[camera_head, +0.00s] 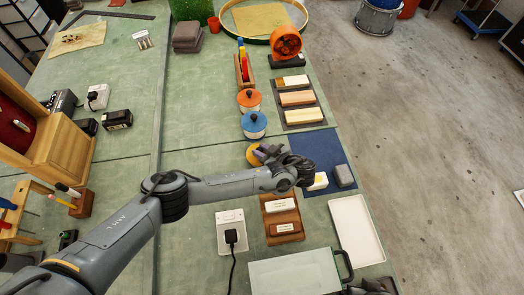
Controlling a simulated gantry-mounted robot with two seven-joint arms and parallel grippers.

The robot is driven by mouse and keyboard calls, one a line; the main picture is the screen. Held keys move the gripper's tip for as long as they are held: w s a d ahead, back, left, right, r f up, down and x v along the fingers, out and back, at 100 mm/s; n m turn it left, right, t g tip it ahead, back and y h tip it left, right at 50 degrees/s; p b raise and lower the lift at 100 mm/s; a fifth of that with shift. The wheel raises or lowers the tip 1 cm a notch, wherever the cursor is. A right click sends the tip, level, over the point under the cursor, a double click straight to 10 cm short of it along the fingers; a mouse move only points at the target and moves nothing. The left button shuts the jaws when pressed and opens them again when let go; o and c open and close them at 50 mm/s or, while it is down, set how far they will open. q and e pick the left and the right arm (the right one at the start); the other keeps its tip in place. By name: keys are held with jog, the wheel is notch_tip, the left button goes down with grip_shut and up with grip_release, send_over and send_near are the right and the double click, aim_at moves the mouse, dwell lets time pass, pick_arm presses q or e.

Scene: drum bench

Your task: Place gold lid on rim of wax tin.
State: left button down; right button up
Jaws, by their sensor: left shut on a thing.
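My left gripper (264,152) reaches over the bench from the wrist on its right, its fingers pointing to the left. It is shut at a round gold lid (251,155), of which the left part shows beside the fingers. The fingers and wrist cover the rest of the lid. I cannot make out the wax tin for certain; it may be hidden under the lid or the gripper. I cannot tell whether the lid touches anything below it.
A blue mat (322,146) with a pale block (318,181) and a grey block (344,176) lies right of the wrist. Blue (254,125) and orange (249,101) lidded pots stand just behind. A wooden tray (284,234) and an empty white tray (355,232) are in front.

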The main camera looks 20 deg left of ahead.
pick_arm(q)
jog(key=shift+f, duration=0.2)
pick_arm(e)
jog(key=shift+f, duration=0.15)
pick_arm(q)
jog(key=c, duration=0.9)
grip_release()
jog(key=shift+r, duration=0.1)
